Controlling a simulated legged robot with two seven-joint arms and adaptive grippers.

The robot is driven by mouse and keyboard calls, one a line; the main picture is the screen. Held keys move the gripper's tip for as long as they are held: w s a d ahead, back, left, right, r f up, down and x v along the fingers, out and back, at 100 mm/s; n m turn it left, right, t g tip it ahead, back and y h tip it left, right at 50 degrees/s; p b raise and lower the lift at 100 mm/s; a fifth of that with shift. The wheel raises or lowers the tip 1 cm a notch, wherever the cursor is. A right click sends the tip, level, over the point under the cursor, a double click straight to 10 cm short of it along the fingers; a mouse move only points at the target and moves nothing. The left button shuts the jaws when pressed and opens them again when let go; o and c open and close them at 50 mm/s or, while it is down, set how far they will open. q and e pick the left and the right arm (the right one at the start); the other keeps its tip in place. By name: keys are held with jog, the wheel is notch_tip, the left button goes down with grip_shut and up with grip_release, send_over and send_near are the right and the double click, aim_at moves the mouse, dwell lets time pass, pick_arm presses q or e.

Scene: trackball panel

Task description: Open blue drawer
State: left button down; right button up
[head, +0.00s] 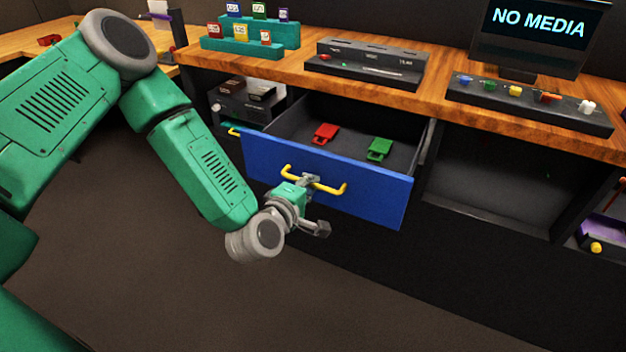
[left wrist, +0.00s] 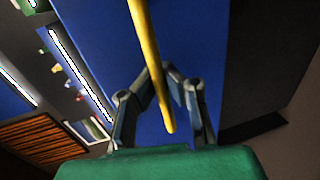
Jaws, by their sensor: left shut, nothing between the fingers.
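The blue drawer (head: 365,195) stands pulled out from under the wooden counter, its inside showing from above. Its yellow handle (head: 334,189) runs across the front panel. My left gripper (head: 310,181) is at the left part of the handle, in front of the panel. In the left wrist view the handle (left wrist: 148,50) crosses between me and the blue front (left wrist: 205,40). The left fingers (left wrist: 172,72) come together close by the bar and are shut with nothing gripped. Whether they touch the bar I cannot tell. My right gripper is not in view.
A red piece (head: 325,132) and a green piece (head: 379,149) lie in the drawer. On the counter (head: 440,95) are a teal stand (head: 250,37), a grey panel (head: 365,64), a button strip (head: 525,100) and a monitor (head: 530,30). Floor in front is clear.

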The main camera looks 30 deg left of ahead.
pick_arm(q)
jog(key=shift+s+f, duration=0.2)
jog(key=c, duration=1.6)
grip_release()
jog(key=shift+w, duration=0.15)
jog(key=shift+r, duration=0.1)
jog(key=v, duration=1.2)
